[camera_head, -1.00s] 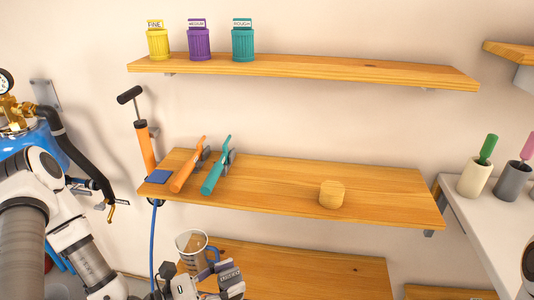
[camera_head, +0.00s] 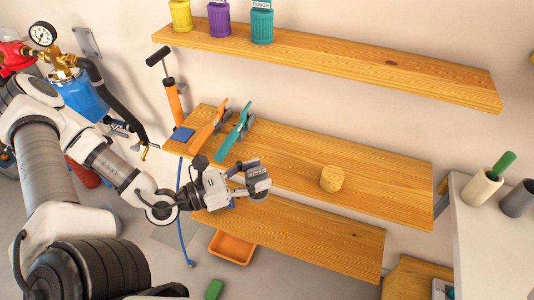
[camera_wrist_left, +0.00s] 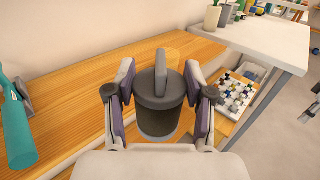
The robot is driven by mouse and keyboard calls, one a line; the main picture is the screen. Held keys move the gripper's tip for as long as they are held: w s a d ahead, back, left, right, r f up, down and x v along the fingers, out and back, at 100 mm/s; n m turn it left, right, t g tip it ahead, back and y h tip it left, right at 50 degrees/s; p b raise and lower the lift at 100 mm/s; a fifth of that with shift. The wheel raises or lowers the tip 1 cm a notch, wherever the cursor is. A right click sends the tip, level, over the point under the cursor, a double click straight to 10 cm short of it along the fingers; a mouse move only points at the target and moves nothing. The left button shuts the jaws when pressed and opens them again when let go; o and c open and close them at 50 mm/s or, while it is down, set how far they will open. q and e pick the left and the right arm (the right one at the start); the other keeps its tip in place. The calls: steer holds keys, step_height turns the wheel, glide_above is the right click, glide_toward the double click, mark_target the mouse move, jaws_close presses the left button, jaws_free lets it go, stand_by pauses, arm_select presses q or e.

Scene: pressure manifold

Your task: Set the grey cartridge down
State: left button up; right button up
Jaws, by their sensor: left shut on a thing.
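The grey cartridge (camera_head: 257,180) is a short dark-grey cylinder with a label. In the left wrist view the cartridge (camera_wrist_left: 158,103) shows from above, upright, with a raised bar across its lid. My left gripper (camera_head: 250,178) is shut on it, one finger on each side, and holds it in front of the middle shelf (camera_head: 385,178). The left gripper also shows in the left wrist view (camera_wrist_left: 158,112). Whether the cartridge touches any wood cannot be told. My right gripper is not in view.
A round wooden block (camera_head: 332,179) stands on the middle shelf. The shelf's right part is bare. A lower shelf (camera_head: 320,235) and an orange bin (camera_head: 231,247) are below.

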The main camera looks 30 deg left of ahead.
arm_select(q)
steer(key=w+a+f, duration=0.1)
steer(key=w, duration=0.3)
steer(key=w+a+f+b, duration=0.1)
steer(key=w+a, duration=0.1)
steer(key=w, duration=0.1)
steer(key=w+a+f, duration=0.2)
steer(key=w, duration=0.2)
steer(key=shift+w, duration=0.3)
steer(key=shift+w+f, duration=0.1)
steer(key=shift+f, duration=0.25)
steer(key=shift+f+b, duration=0.15)
steer(key=shift+b, duration=0.3)
steer(key=o, duration=1.2)
steer(key=shift+c, duration=0.2)
